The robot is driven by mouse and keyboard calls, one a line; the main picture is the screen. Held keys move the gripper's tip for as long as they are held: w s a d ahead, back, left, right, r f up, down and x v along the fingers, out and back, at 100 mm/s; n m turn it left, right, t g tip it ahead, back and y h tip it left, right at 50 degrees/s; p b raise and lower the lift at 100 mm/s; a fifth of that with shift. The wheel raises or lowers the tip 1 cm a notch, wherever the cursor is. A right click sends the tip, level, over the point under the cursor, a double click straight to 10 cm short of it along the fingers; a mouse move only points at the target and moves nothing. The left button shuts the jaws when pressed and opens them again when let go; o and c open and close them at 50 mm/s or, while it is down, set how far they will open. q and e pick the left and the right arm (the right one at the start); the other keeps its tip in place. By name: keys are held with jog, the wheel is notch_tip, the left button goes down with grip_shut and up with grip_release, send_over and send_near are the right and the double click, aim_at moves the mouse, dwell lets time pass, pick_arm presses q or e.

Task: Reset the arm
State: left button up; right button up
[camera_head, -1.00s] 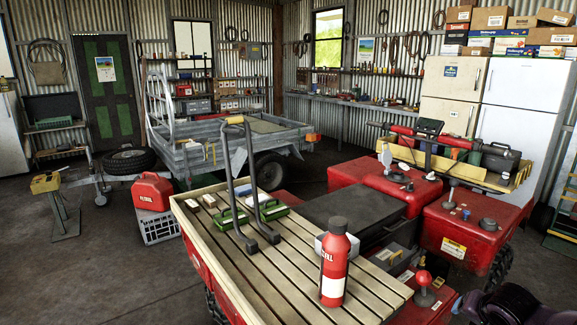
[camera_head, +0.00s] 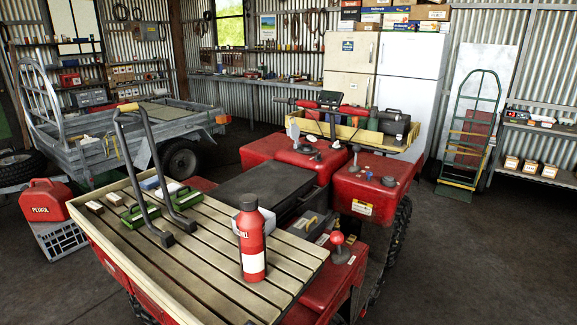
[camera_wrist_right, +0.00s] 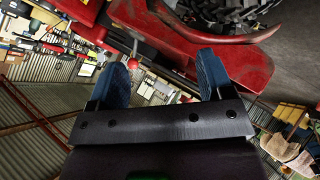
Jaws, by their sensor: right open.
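My right gripper (camera_wrist_right: 164,78) shows only in the right wrist view. Its two blue fingers stand wide apart with nothing held between them. Behind the fingers are the red bodywork (camera_wrist_right: 240,66) of the quad and a lever with a red knob (camera_wrist_right: 133,63). In the head view the quad (camera_head: 290,152) stands in the middle, with a slatted wooden rack (camera_head: 200,262) at its near end. A red bottle (camera_head: 251,243) stands upright on the rack. Neither of my grippers shows in the head view.
Two green-handled items (camera_head: 138,214) and pale blocks lie on the rack beside a metal handle frame (camera_head: 150,180). A grey trailer (camera_head: 90,150) stands at left, fridges (camera_head: 410,85) behind, a hand truck (camera_head: 470,140) at right. The floor at lower right (camera_head: 480,260) is clear.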

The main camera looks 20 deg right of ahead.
jog(key=a+f+m, duration=0.2)
jog(key=a+m, duration=0.2)
jog(key=a, duration=0.6)
jog(key=a+f+m+t, duration=0.1)
jog(key=a+f+m, duration=0.2)
jog(key=a, duration=0.7)
jog(key=shift+s+a+f+m+t, duration=0.15)
jog(key=shift+m+t, duration=0.15)
jog(key=shift+m, duration=0.4)
jog(key=shift+c, duration=0.5)
